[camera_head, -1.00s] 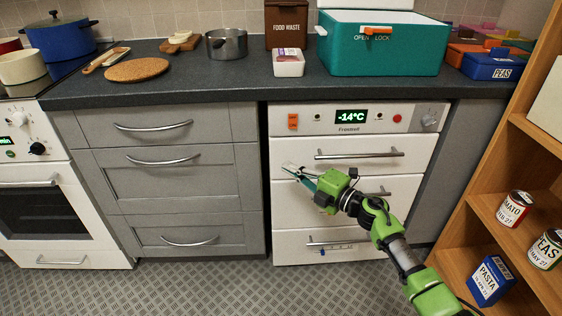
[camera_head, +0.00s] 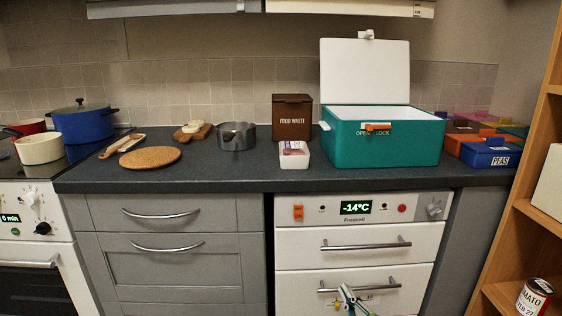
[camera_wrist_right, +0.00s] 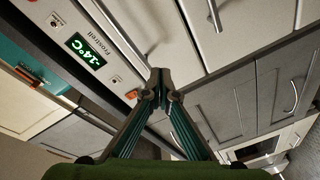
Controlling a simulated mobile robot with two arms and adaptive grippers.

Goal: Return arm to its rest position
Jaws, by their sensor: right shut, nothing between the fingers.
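My right gripper (camera_head: 346,292) shows at the bottom edge of the head view, in front of the white freezer's lower drawer. In the right wrist view its fingertips (camera_wrist_right: 159,82) are together with nothing between them. The freezer (camera_head: 362,229) shows a lit -14°C display, and its drawers look shut. The freezer front also shows in the right wrist view (camera_wrist_right: 150,30), tilted. Most of my right arm is below the head view. My left gripper is not in view.
A dark counter (camera_head: 230,173) holds an open teal cool box (camera_head: 385,150), a brown food waste bin (camera_head: 292,118), a steel pot (camera_head: 236,136) and a cork mat (camera_head: 149,157). A wooden shelf (camera_head: 535,225) stands at the right. The oven (camera_head: 30,250) is at the left.

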